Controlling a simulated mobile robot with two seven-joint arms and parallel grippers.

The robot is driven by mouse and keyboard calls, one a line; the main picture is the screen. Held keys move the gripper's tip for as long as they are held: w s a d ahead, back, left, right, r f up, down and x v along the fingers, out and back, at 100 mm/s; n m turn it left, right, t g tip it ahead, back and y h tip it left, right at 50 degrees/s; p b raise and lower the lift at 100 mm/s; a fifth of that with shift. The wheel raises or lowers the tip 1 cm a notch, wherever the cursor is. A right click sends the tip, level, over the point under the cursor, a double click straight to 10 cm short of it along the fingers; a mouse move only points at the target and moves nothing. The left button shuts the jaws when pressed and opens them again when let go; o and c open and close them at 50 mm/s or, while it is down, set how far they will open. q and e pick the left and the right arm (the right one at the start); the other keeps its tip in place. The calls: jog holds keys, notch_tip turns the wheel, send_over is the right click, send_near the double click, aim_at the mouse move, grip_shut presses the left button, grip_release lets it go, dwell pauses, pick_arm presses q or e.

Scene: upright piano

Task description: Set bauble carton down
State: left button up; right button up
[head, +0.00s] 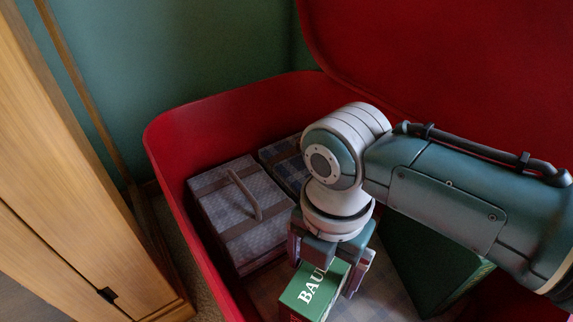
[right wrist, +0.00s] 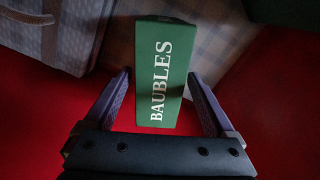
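The bauble carton (head: 315,291) is a green box with white "BAUBLES" lettering. It is in the red trunk, and the bottom edge of the head view cuts it off. The right wrist view shows its lettered face (right wrist: 163,75) up. I cannot tell whether the carton touches the trunk floor. My left gripper is not in view.
The red trunk (head: 180,130) has its lid (head: 450,60) raised behind. A grey patterned case with a handle (head: 230,205) lies left of the carton. Another checked case (head: 285,160) is behind it. A dark green box (head: 425,265) is on the right. A wooden cabinet (head: 80,190) stands left.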

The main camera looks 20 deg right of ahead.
jog(key=shift+o, duration=0.4)
jog(key=shift+r, duration=0.15)
notch_tip(320, 180, up, 11)
jog(key=p, duration=0.9)
jog(key=s+a+r+m+t+y, duration=0.1)
jog(key=s+a+r+m+y, duration=0.1)
jog(key=s+m, duration=0.55)
jog(key=s+d+r+m+t+h, duration=0.1)
jog(key=s+d+r+m, duration=0.2)
jog(key=m, duration=0.5)
jog(key=s+d+r+m+t, duration=0.1)
jog(key=s+d+r+m, duration=0.2)
jog(key=d+m, duration=0.3)
jog(key=m, duration=0.3)
jog(key=shift+s+d+r+t+h, duration=0.15)
jog(key=shift+s+r+t+h, duration=0.15)
jog(key=shift+h, duration=0.1)
jog(key=shift+f, duration=0.1)
